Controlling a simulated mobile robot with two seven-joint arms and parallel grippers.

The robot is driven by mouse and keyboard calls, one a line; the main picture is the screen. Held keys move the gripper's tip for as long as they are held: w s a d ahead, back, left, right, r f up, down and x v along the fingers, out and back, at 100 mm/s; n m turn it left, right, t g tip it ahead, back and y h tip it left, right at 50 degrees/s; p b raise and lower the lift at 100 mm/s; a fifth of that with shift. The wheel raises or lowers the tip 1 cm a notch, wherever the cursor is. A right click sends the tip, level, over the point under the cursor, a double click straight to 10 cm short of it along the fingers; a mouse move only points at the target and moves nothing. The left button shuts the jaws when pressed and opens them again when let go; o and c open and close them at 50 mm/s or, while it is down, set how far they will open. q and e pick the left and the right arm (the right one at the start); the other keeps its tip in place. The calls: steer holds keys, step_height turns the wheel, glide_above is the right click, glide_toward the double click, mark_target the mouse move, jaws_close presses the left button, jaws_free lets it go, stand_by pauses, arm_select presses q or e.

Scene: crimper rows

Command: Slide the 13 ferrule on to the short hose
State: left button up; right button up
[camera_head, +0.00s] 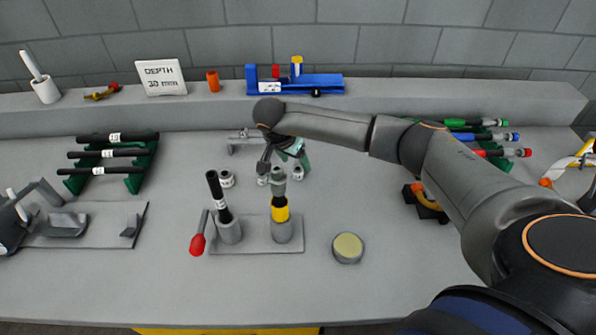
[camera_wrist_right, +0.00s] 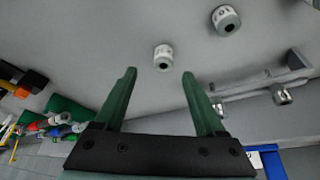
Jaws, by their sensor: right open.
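My right gripper (camera_head: 298,158) is open and empty, reaching in over the back of the table. In the right wrist view its green fingers (camera_wrist_right: 158,74) are spread, with a small light ferrule (camera_wrist_right: 163,57) just beyond the tips, not touched. A second ferrule (camera_wrist_right: 227,18) lies farther off; their numbers are too small to read. In the head view ferrules stand left of the gripper (camera_head: 227,179) and beside it (camera_head: 263,179). A black hose (camera_head: 217,195) with a white label stands tilted in a holder. I cannot tell whether it is the short hose. My left gripper is out of view.
A grey-tipped, yellow-banded piece (camera_head: 280,210) stands in the second holder of the plate (camera_head: 257,246). A red-ended tool (camera_head: 198,243) leans left. A round tin (camera_head: 348,247) sits right. Black hoses (camera_head: 105,153) lie on a left rack. The front of the table is clear.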

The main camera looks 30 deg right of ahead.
mark_target(297, 167)
steer(key=x, duration=0.4)
steer(key=shift+w+d+f, duration=0.1)
steer(key=shift+w+f, duration=0.25)
jaws_close()
stand_by(0.4)
